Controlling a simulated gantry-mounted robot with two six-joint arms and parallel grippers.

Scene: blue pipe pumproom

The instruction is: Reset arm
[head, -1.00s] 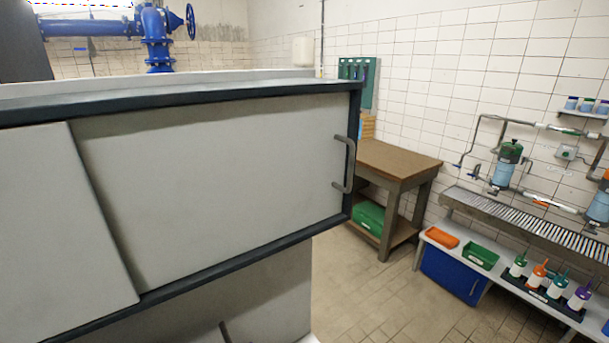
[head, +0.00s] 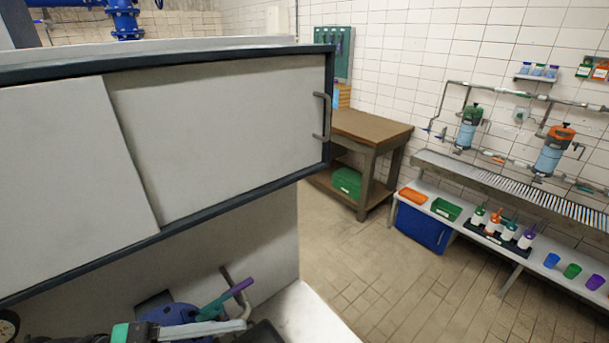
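Neither of my grippers shows in the head view, and I cannot make out either of my arms. A cabinet with light grey sliding panels (head: 225,135) and a dark frame fills the left and middle. A grey bar handle (head: 321,117) is at the right end of its panel. Below the cabinet, at the bottom edge, are a blue rounded part (head: 172,314), a teal-and-purple handle (head: 226,299) and a dark piece with a teal band (head: 121,332).
A brown wooden table (head: 358,126) with a green bin (head: 347,181) stands behind. At right, a white bench holds an orange tray (head: 413,195), a green tray (head: 446,209), bottles and cups. A blue box (head: 422,228) sits beneath. The tiled floor (head: 385,275) between is clear.

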